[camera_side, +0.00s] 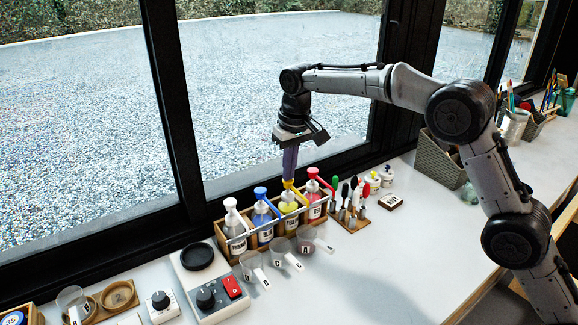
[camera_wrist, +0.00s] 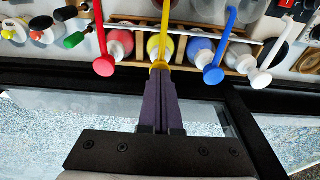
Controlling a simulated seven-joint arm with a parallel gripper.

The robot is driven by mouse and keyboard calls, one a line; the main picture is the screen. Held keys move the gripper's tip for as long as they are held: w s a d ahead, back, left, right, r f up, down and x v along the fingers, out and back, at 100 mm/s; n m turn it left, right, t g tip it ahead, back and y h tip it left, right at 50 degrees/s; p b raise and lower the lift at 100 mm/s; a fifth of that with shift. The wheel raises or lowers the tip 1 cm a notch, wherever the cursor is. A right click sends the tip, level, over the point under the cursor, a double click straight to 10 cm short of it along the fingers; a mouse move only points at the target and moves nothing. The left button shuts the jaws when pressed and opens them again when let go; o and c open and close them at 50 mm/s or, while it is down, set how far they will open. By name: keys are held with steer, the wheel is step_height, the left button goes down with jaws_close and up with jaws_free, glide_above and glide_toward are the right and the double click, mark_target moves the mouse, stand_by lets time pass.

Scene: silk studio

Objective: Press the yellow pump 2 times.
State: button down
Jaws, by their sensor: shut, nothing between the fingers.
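The yellow pump (camera_side: 290,186) tops a clear bottle of yellow liquid (camera_side: 288,208), third from the left in a wooden rack (camera_side: 262,236). In the wrist view the yellow pump (camera_wrist: 160,62) has its spout pointing to the top of the picture. My gripper (camera_side: 289,178) points down with its purple fingers shut and empty. The fingertips are right at the top of the yellow pump head, and I cannot tell whether they touch it. In the wrist view the gripper (camera_wrist: 159,76) covers part of the pump head.
White (camera_side: 231,204), blue (camera_side: 260,192) and red (camera_side: 313,173) pumps stand in the same rack, close on both sides. Lettered clear cups (camera_side: 280,250) stand in front. A tool rack (camera_side: 350,218) is to the right. The window is close behind.

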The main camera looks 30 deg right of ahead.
steer(key=shift+f, duration=0.75)
steer(key=shift+r, duration=1.1)
